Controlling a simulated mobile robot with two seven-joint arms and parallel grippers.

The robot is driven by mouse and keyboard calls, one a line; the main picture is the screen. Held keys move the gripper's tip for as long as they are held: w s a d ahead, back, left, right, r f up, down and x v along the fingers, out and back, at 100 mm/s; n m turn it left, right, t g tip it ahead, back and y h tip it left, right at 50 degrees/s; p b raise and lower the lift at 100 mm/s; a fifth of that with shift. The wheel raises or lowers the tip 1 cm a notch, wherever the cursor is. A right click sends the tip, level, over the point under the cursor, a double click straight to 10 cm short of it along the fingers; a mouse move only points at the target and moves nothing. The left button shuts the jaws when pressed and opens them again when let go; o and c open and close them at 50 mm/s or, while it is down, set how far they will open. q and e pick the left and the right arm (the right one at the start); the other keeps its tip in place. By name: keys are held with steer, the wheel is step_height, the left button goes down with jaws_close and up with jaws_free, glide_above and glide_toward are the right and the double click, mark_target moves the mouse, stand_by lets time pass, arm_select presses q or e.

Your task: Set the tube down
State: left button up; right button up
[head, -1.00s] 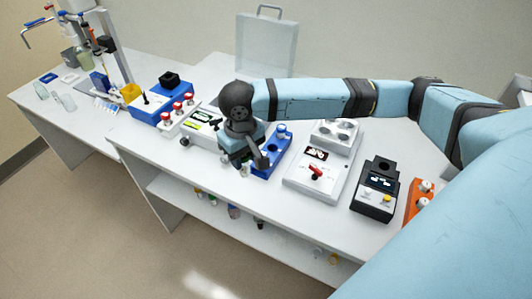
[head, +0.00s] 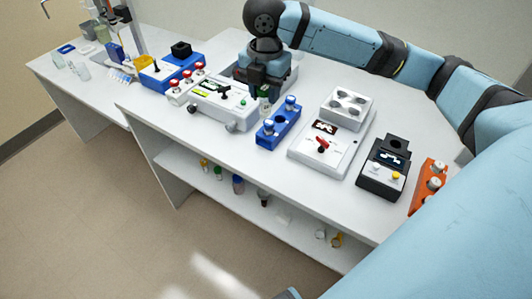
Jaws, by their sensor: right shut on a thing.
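My right gripper (head: 262,84) points down over the bench and is shut on a small clear tube (head: 265,101). The tube looks upright, its upper part between the fingers. It shows just behind and left of the blue rack (head: 279,132). I cannot tell whether its bottom touches anything. The rack has a capped vial (head: 291,102) at its far end, another capped vial (head: 268,125) at its near end, and a dark opening between them. My left gripper is not in view.
Left of the rack is a grey-white device (head: 222,105) with a green knob. Right of it are a white device with a red switch (head: 322,147), a black device (head: 384,168) and an orange rack (head: 428,183). The bench front edge is close. Bottles stand on the shelf below.

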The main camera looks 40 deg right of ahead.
steer(key=shift+d+n, duration=0.1)
steer(key=shift+n, duration=0.2)
steer(key=shift+f, duration=0.35)
step_height(320, 180, down, 19)
steer(key=shift+f, duration=0.1)
steer(key=o, duration=0.9)
steer(key=shift+f, duration=0.1)
